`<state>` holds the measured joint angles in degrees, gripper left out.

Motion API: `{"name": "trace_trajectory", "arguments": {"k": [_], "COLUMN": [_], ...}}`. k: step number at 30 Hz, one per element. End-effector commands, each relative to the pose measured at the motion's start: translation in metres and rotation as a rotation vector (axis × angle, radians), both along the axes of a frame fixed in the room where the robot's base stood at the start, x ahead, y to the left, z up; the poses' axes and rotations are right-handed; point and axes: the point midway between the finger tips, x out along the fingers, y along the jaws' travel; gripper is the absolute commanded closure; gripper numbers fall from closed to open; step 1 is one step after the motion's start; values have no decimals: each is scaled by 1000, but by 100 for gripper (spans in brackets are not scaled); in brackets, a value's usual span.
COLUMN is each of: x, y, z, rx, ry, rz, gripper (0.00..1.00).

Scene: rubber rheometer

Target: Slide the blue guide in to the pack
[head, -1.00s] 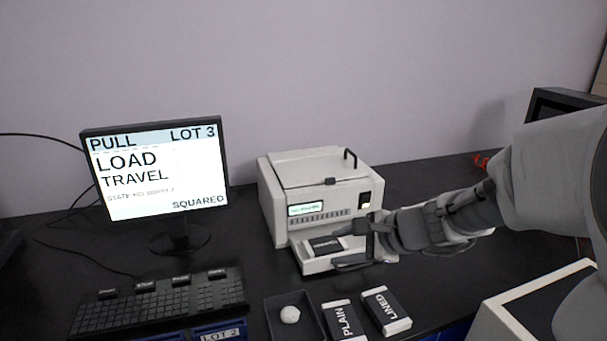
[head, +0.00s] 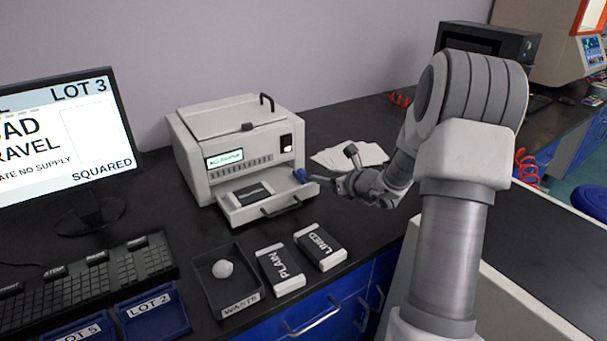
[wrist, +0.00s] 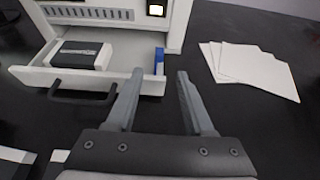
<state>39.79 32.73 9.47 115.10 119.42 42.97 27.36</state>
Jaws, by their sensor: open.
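The blue guide (head: 301,175) stands at the right side of the machine's open drawer (head: 262,211). In the wrist view the blue guide (wrist: 159,61) is upright at the drawer's right end. The pack (head: 253,192), dark with a white label, lies in the drawer; in the wrist view the pack (wrist: 82,55) is at the left, with a clear gap between it and the guide. My gripper (wrist: 158,75) is open and empty, its fingertips just in front of the drawer's right end. In the head view my gripper (head: 318,174) is just right of the guide.
White sheets (wrist: 248,68) lie right of the machine (head: 243,140). PLAIN (head: 281,268) and LINED (head: 319,247) packs and a waste tray (head: 230,285) with a white ball sit in front. The drawer handle (wrist: 80,95) sticks out forward. A monitor (head: 60,135) and keyboard stand left.

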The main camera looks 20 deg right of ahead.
Motion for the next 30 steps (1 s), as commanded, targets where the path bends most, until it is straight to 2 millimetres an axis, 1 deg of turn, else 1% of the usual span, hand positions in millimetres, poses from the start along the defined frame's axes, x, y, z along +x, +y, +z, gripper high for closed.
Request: {"name": "trace_trajectory", "arguments": {"k": [1,9,12,15,21,29,30], "x": [11,64,80,91,103,104,104], "y": [3,14,17,19,21,21,21], "z": [-7,-29,-35,-39,-44,-43,-44], "rx": [1,-1,-1,-1,-2,-1,-1], "ry": [0,1,0,0,1,0,0], "rz": [2,4,4,3,2,2,2], "gripper": [48,48,48,48,48,48,49]}}
